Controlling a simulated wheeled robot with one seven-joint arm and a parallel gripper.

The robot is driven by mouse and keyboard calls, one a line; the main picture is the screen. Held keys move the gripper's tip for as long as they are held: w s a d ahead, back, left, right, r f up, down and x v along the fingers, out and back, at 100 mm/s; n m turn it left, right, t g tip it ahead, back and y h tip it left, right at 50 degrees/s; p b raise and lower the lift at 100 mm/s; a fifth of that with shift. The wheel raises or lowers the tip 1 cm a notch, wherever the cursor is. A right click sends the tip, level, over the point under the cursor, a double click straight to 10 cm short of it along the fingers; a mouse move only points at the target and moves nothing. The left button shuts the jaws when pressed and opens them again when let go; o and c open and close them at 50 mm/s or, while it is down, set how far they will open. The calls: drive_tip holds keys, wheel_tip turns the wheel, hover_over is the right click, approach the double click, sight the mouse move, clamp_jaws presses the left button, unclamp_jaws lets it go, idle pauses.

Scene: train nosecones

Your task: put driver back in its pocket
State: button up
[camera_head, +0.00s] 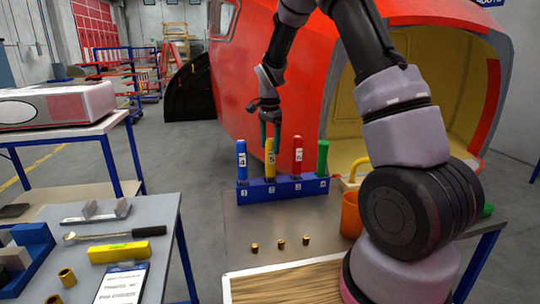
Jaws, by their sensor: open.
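A blue rack (283,189) with numbered pockets stands at the back of the grey table. Four-coloured drivers stand upright in it: a blue driver (242,164) at left, a yellow driver (270,161), a red driver (297,158) and a green driver (322,158) at right. My gripper (270,146) points down at the top of the yellow driver, fingers open, one at each side of its handle in the picture. Whether they touch it I cannot tell. The driver tips are hidden inside the rack.
An orange cup (351,214) and a yellow handled thing (358,168) stand right of the rack. Several small brass pieces (281,244) stand in front of it. The red nosecone (240,75) rises behind.

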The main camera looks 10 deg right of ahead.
wheel_tip(320, 180, up, 7)
drive_tip(key=s+d+r+n+t+y, duration=0.1)
drive_tip(key=s+d+r+n+t, duration=0.1)
drive_tip(key=s+r, duration=0.55)
drive_tip(key=s+d+r+n+t, duration=0.1)
drive_tip(key=s+r+n, duration=0.1)
drive_tip(key=s, duration=0.5)
drive_tip(key=s+d+r+n+t, duration=0.1)
drive_tip(key=s+r, duration=0.3)
drive_tip(key=s, duration=0.4)
drive_tip(key=s+d+r+n+t+y, duration=0.1)
drive_tip(key=s+d+r+n+t, duration=0.1)
drive_tip(key=s, duration=0.5)
wheel_tip(320, 180, up, 2)
drive_tip(key=shift+s+n+t, duration=0.25)
drive_tip(key=shift+n+t, duration=0.35)
drive_tip(key=shift+n, duration=0.2)
